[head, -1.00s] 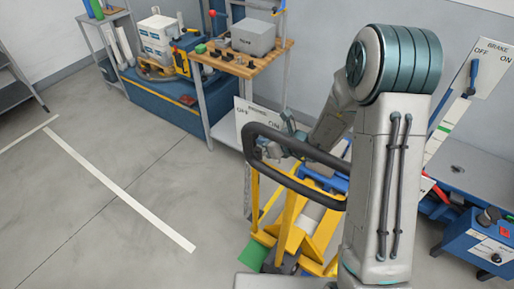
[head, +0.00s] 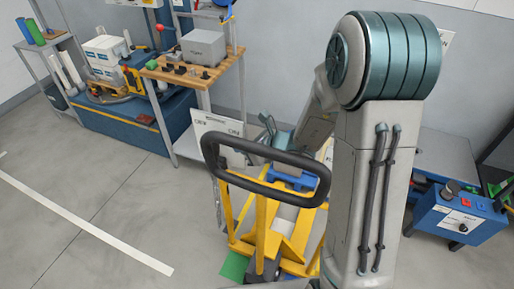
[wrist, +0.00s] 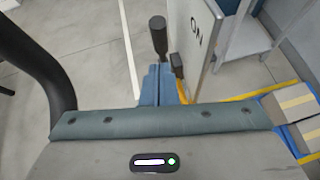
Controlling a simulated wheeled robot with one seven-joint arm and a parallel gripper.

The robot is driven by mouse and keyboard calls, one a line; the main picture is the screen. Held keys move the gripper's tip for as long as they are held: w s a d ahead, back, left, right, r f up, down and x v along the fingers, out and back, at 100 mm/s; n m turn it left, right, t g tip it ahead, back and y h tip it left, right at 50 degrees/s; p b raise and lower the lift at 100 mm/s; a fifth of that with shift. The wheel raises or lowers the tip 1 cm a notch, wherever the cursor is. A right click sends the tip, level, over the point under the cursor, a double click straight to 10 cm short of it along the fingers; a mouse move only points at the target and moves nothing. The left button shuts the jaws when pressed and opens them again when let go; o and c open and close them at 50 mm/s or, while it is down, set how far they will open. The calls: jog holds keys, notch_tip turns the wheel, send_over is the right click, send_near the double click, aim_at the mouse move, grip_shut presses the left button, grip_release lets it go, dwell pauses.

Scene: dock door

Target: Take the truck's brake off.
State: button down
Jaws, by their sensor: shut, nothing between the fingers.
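The yellow pallet truck (head: 265,238) stands ahead of me, with its black loop handle (head: 268,188) raised. A white brake plate (head: 210,125) stands behind the handle. In the wrist view its ON side (wrist: 196,38) shows at the upper right; the OFF side is out of that view. A black-knobbed lever (wrist: 158,38) stands beside the ON mark, just beyond my fingertips. My gripper (head: 268,122) is shut and empty behind the handle's top bar. Its blue-grey fingers also show in the wrist view (wrist: 160,72). They hide the lever's lower part, so contact cannot be told.
The loop handle passes close on the left in the wrist view (wrist: 45,65). A wooden-topped bench (head: 190,75) with a grey box stands behind the truck. A blue control box (head: 460,215) is at the right. Open floor (head: 120,200) lies to the left.

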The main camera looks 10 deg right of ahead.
jog(key=v, duration=0.6)
jog(key=shift+d, duration=0.2)
jog(key=shift+s+r, duration=0.1)
jog(key=shift+s, duration=0.05)
